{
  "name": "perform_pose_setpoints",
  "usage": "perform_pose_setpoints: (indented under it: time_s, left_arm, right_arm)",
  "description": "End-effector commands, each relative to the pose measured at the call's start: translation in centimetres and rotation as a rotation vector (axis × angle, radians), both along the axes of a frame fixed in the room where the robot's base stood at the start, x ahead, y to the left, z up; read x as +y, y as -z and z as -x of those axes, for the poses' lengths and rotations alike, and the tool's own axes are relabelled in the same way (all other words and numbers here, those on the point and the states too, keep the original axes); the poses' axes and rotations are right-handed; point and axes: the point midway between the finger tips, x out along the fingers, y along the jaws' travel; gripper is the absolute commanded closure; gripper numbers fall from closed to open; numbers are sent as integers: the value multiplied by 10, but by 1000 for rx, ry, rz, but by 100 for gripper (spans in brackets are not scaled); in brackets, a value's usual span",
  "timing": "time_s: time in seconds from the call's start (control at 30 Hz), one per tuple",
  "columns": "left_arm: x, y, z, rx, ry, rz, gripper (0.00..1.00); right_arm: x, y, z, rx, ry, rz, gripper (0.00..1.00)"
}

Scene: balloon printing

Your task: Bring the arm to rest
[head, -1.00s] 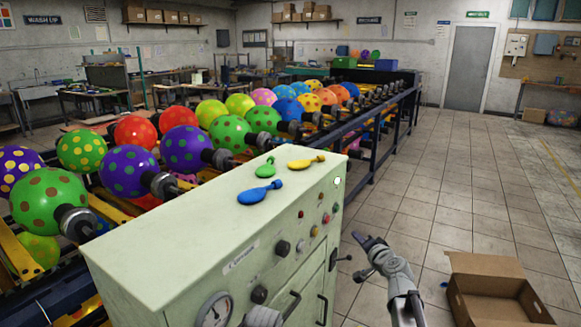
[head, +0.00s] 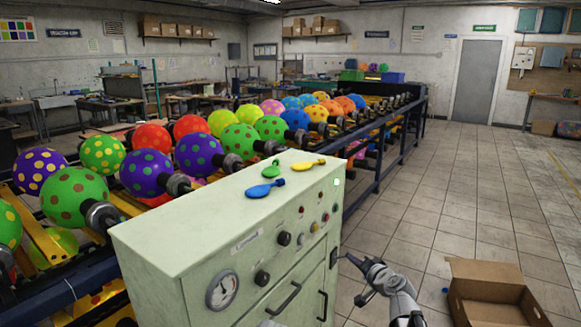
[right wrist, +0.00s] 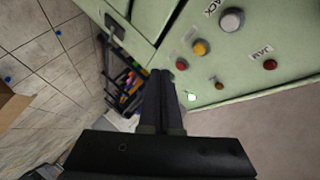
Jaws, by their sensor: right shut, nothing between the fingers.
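My right gripper (head: 350,262) is in the lower middle of the head view, to the right of the pale green control cabinet (head: 180,240). Its fingers are shut and empty. In the right wrist view the two dark fingers (right wrist: 160,95) lie together, pointing toward the cabinet's button panel (right wrist: 225,60). I cannot tell the exact gap between fingertips and panel.
Blue (head: 265,189), green (head: 271,171) and yellow (head: 308,165) limp balloons lie on the cabinet top. A rack (head: 380,145) of inflated dotted balloons runs behind it. An open cardboard box (head: 490,275) stands on the floor at right. Tiled floor (head: 450,200) is free there.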

Motion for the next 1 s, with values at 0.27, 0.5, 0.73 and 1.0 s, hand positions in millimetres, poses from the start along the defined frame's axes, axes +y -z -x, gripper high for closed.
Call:
perform_pose_setpoints:
  time_s: [0.27,0.5,0.73,1.0]
  left_arm:
    - [0,0,0,0,0,0,50]
    - [0,0,0,0,0,0,50]
    - [0,0,0,0,0,0,50]
    - [0,0,0,0,0,0,50]
  right_arm:
    - [62,30,35,113,-180,119,100]
    - [134,83,110,322,-443,336,100]
    - [164,138,226,643,-709,668,100]
    - [137,151,329,975,-820,1016,100]
